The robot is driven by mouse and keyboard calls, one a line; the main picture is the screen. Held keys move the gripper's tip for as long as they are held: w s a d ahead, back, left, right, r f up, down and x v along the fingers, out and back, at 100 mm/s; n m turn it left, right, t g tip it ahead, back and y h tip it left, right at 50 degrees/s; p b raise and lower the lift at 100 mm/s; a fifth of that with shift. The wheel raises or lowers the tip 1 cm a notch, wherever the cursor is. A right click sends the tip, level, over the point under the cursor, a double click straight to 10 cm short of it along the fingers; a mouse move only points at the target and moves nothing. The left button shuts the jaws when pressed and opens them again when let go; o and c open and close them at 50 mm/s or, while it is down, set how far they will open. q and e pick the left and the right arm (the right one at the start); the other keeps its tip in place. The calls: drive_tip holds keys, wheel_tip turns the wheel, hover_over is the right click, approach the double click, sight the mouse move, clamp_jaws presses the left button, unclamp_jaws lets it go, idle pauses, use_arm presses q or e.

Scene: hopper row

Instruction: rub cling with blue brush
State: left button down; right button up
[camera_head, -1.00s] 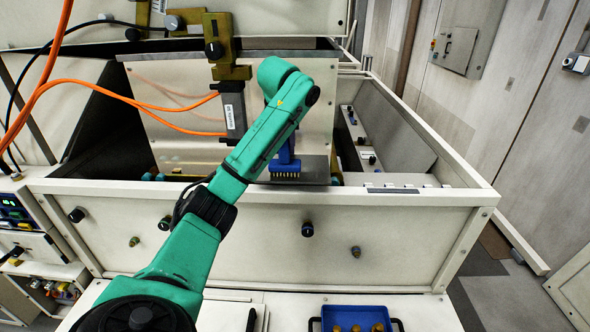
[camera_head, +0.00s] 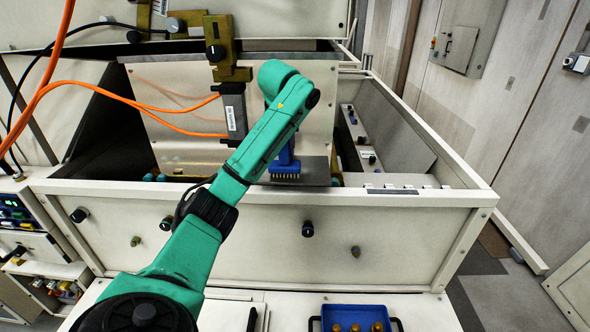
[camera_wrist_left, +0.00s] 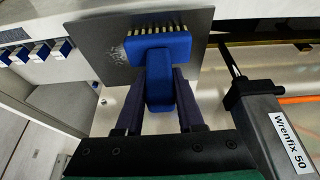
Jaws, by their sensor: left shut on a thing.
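The blue brush (camera_head: 285,167) hangs with its pale bristles down, partly hidden behind my green left arm in the head view. In the left wrist view my left gripper (camera_wrist_left: 159,98) is shut on the handle of the blue brush (camera_wrist_left: 158,47). The brush head lies in front of a dark grey plate (camera_wrist_left: 190,25). A pale, streaky patch, which looks like the cling (camera_wrist_left: 110,52), is on the plate beside the brush head. I cannot tell whether the bristles touch the plate. The plate also shows in the head view (camera_head: 318,170). My right gripper is out of view.
A grey "Wrenfix 50" block (camera_head: 233,113) with orange cables stands close beside the brush. The hopper's cream front wall (camera_head: 260,235) with knobs runs below. A blue tray (camera_head: 352,310) sits on the front ledge. The right compartment has open room.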

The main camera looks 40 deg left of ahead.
use_arm(q)
drive_tip(key=shift+w+d+r, duration=0.1)
drive_tip(key=shift+w+d, duration=1.5)
drive_tip(key=shift+d, duration=0.1)
drive_tip(key=shift+w+d, duration=0.15)
drive_tip(key=shift+d, duration=0.15)
drive_tip(key=shift+s+a+f, duration=0.15)
drive_tip(key=shift+s+a, duration=0.6)
drive_tip(key=shift+s+a+f, duration=0.1)
drive_tip(key=shift+s+a, duration=0.65)
drive_tip(key=shift+a+r, duration=0.1)
drive_tip(key=shift+a, duration=0.05)
